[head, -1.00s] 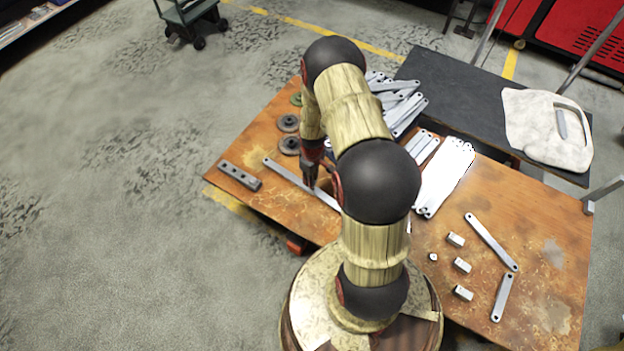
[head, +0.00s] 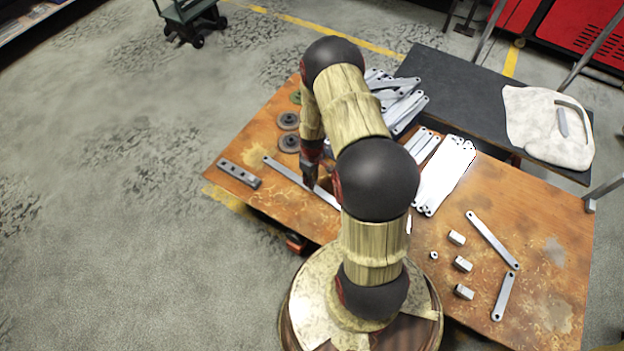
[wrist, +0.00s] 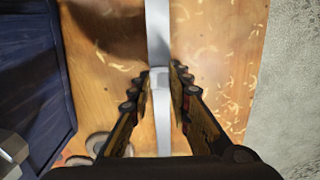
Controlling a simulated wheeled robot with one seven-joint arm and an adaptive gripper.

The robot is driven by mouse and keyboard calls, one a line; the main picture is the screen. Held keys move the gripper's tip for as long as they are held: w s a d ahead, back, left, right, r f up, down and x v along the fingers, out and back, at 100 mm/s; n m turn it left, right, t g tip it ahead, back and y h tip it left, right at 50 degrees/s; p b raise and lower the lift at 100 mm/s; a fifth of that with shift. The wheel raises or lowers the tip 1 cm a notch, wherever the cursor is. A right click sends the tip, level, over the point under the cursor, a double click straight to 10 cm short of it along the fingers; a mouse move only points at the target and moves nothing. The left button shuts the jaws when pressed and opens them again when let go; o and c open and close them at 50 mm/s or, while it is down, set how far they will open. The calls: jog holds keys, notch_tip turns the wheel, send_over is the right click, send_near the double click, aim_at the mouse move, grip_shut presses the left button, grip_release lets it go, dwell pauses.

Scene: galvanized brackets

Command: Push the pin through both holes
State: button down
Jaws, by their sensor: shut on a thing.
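A long grey flat bracket (head: 286,173) lies on the orange-brown table, partly behind my arm. In the wrist view the strip (wrist: 157,25) runs up the middle beneath my gripper. My gripper (wrist: 160,82) is shut on a small grey piece (wrist: 159,74), which looks like the pin, over this strip. I cannot tell whether the piece is in a hole or whether a second bracket lies under it. In the head view my gripper (head: 310,186) points down at the strip. Two more brackets (head: 492,240) (head: 503,297) meet end to end at the right.
A dark bar with holes (head: 239,174) lies left of the strip. Round discs (head: 288,145) and piled brackets (head: 445,175) are behind. Several small metal blocks (head: 463,264) lie at the right. The table's left edge is close to the strip.

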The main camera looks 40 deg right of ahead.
jog(key=shift+f+b, duration=0.55)
jog(key=shift+f, duration=0.35)
jog(key=c, duration=1.6)
grip_release()
jog(key=shift+r, duration=0.1)
notch_tip(320, 180, up, 12)
jog(key=shift+f, duration=0.1)
